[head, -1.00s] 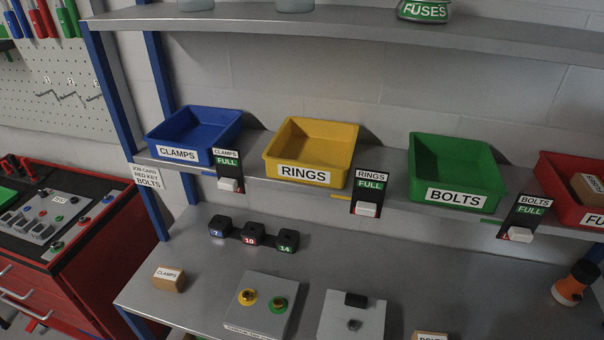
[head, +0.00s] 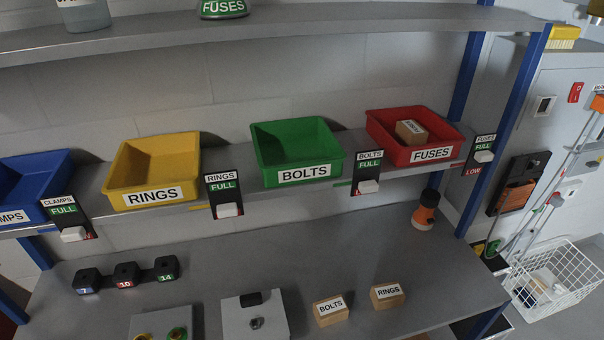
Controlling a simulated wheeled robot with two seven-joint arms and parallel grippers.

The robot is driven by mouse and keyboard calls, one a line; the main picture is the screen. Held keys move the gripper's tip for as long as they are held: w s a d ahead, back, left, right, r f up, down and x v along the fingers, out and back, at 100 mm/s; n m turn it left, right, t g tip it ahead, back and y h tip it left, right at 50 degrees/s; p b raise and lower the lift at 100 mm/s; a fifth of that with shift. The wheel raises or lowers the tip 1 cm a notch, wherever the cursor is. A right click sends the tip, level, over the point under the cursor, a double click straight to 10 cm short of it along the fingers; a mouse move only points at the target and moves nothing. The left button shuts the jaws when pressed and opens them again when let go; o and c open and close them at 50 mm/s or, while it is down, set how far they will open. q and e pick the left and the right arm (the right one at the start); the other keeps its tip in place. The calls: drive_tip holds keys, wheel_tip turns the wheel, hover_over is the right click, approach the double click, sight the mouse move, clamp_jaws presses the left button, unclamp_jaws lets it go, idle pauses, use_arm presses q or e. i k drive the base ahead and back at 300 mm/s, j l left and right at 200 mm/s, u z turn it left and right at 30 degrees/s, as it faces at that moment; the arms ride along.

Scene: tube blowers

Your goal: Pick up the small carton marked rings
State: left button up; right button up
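The small carton marked RINGS (head: 387,296) is a brown box with a white label on its top. It sits on the grey workbench in the lower right middle of the head view. A similar carton marked BOLTS (head: 330,311) stands just to its left, with a small gap between them. Neither of my grippers shows in the head view.
A yellow RINGS bin (head: 153,172), a green BOLTS bin (head: 297,153) and a red FUSES bin (head: 414,137) stand on the shelf above. A grey box (head: 254,316) is left of the cartons. An orange-black torch-like object (head: 426,210) stands behind. Bench right of the cartons is clear.

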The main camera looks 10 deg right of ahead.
sight(390, 294)
drive_tip(key=k+l+z, duration=0.1)
drive_tip(key=z, duration=0.9)
drive_tip(key=l+u, duration=0.45)
drive_tip(key=l, duration=0.95)
drive_tip(key=i, duration=0.05)
